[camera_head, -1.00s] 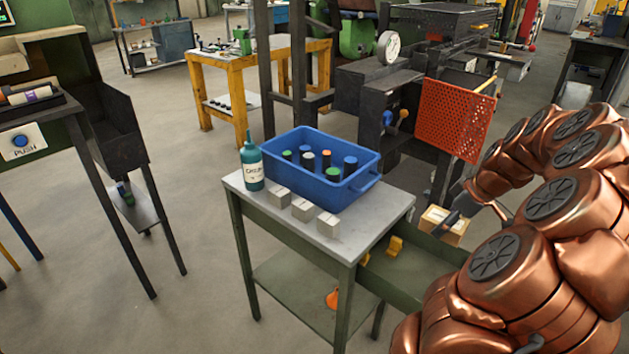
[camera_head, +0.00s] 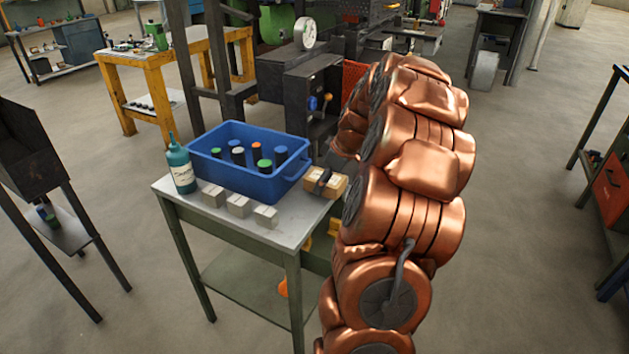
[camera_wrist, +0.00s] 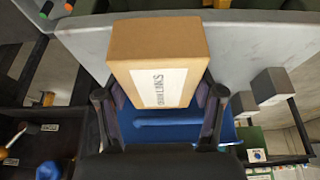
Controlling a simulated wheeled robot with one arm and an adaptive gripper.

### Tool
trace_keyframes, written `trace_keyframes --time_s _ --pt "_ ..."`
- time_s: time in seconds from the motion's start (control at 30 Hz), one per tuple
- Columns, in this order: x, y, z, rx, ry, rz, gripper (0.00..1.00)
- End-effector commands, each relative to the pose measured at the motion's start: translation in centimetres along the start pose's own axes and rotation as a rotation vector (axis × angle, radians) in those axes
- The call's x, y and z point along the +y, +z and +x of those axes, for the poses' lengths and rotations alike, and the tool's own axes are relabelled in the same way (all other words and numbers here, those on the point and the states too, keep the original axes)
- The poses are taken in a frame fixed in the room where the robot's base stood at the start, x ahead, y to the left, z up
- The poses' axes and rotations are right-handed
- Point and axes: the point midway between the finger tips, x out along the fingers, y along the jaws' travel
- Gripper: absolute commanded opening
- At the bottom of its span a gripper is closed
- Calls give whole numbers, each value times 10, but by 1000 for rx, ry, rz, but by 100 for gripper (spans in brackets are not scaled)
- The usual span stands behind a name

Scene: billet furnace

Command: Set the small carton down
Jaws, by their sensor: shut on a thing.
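The small carton (camera_head: 325,183) is a tan box with a pale label. In the head view it is at the table's right end, just right of the blue bin. In the wrist view the carton (camera_wrist: 158,50) fills the upper middle, label toward the camera. My gripper (camera_wrist: 160,108) is shut on it, with one dark finger at each side. In the head view my gripper (camera_head: 322,178) is small and partly hidden by my copper arm. The grey table (camera_head: 235,225) is below; I cannot tell whether the carton touches it.
The blue bin (camera_head: 230,180) holds several capped cylinders. A teal bottle (camera_head: 180,168) stands to its left. Three pale blocks (camera_head: 239,206) line the table's front. Yellow objects (camera_head: 333,227) show low at the table's right, partly behind my arm. Little bare tabletop shows near the carton.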

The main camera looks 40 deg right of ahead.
Motion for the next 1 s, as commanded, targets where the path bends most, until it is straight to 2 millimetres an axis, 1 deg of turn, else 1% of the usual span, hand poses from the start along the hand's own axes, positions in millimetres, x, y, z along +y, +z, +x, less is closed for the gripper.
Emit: trace_keyframes --time_s 0.03,0.1,0.2,0.23,0.3,0.4,0.67,0.8,0.83,1.0 --pt "-1 -9 3 -1 -2 -3 16" --pt "-1 -19 8 -2 -3 -3 16" --pt "-1 -32 14 -2 -2 -3 16" --pt "-1 -33 16 -1 -2 -2 16" --pt "-1 -28 22 -1 -3 0 16" --pt "-1 -26 26 0 -2 -1 16" --pt "-1 -26 27 1 -1 -1 16" --pt "-1 -25 31 1 -1 -1 16" --pt "-1 -25 30 1 -1 -1 69" --pt "-1 -25 30 0 -1 -1 87"
